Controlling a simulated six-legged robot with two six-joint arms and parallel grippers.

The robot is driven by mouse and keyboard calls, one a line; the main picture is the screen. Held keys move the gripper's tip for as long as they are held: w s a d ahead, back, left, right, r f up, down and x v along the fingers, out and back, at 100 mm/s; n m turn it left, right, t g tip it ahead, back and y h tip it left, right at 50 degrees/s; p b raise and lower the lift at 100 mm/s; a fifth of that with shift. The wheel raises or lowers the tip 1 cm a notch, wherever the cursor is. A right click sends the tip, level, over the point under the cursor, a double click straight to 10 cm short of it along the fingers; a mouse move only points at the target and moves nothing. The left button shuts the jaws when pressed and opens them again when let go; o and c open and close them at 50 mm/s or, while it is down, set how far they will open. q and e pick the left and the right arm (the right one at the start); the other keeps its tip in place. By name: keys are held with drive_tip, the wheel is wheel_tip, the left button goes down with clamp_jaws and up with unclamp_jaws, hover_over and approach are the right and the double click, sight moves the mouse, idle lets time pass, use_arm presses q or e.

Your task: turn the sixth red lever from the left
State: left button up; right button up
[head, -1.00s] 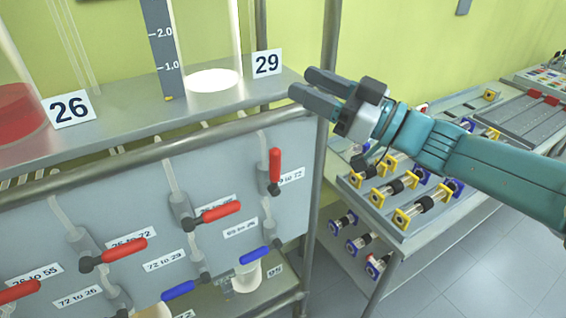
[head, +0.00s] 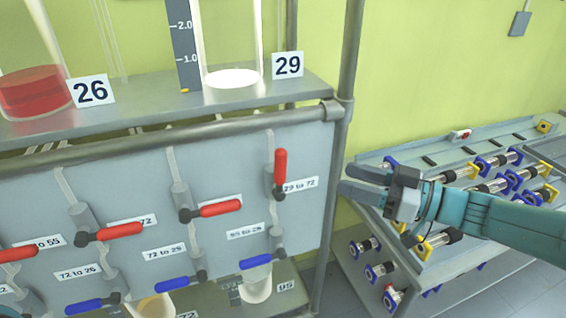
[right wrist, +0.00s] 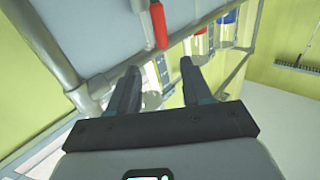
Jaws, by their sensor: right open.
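Several red levers show on the grey panel in the head view. The rightmost red lever (head: 280,169) stands upright beside the label "29 to 72". To its left, another red lever (head: 221,208) lies nearly level, and a third (head: 110,232) is further left. The row runs off the left edge, so I cannot count which is sixth. My right gripper (head: 350,181) is open and empty, right of the panel and the frame post, apart from the levers. In the right wrist view a red lever (right wrist: 158,24) shows beyond the open fingers (right wrist: 158,78). My left gripper is not in view.
A metal post (head: 338,160) stands between the panel and my right gripper. Blue levers (head: 256,261) sit in a lower row. Glass vessels stand on the shelf (head: 150,120) above. A rack of metal fittings (head: 440,260) stands to the right, below my right arm.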

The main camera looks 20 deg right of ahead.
sight(286, 161)
drive_tip(key=p+x, duration=0.1)
drive_tip(key=x, duration=1.3)
drive_tip(key=shift+r, duration=0.15)
drive_tip(key=shift+w+a+p, duration=0.3)
drive_tip(key=shift+w+a, duration=0.05)
drive_tip(key=shift+w, duration=0.05)
drive_tip(key=shift+a, duration=0.1)
drive_tip(key=shift+s, duration=0.1)
clamp_jaws()
